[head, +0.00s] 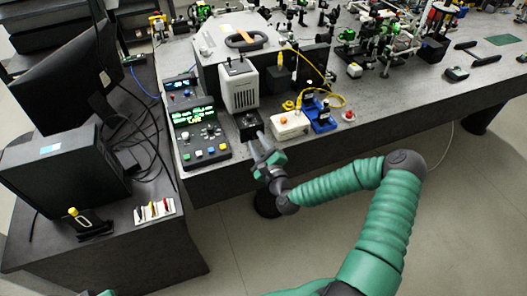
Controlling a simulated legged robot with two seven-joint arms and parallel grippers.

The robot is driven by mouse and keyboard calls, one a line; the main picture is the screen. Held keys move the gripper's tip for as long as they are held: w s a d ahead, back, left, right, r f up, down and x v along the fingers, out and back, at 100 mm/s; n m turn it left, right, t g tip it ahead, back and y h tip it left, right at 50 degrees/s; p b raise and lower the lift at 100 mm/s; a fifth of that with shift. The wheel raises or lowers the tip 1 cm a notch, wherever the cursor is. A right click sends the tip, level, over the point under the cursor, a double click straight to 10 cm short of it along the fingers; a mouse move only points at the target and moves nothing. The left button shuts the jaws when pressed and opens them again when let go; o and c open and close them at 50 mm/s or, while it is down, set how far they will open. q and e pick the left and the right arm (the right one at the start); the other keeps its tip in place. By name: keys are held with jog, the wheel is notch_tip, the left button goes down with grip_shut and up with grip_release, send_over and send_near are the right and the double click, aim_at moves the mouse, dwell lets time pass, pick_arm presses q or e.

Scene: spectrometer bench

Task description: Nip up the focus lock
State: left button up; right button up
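I cannot pick out the focus lock for certain at this size. A white vented unit (240,86) stands near the bench's front edge, with a small black block (247,121) in front of it. My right gripper (260,136) reaches in from the lower right, with its fingertips at or just in front of this block. Whether it touches the block, and whether its fingers are open or shut, is too small to tell. The fingers and wrist hide part of the block's front. My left gripper is not in view.
Left of the block is a control panel (197,130) with lit displays and coloured buttons. To the right stand a white box (290,126), a blue fixture (320,113) and a red button (348,115). Yellow cable loops behind them. A side desk with a monitor (70,75) is at left.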

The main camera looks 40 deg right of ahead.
jog(key=p+v, duration=0.3)
jog(key=v, duration=1.3)
jog(key=shift+s+p, duration=0.25)
jog(key=shift+p, duration=0.15)
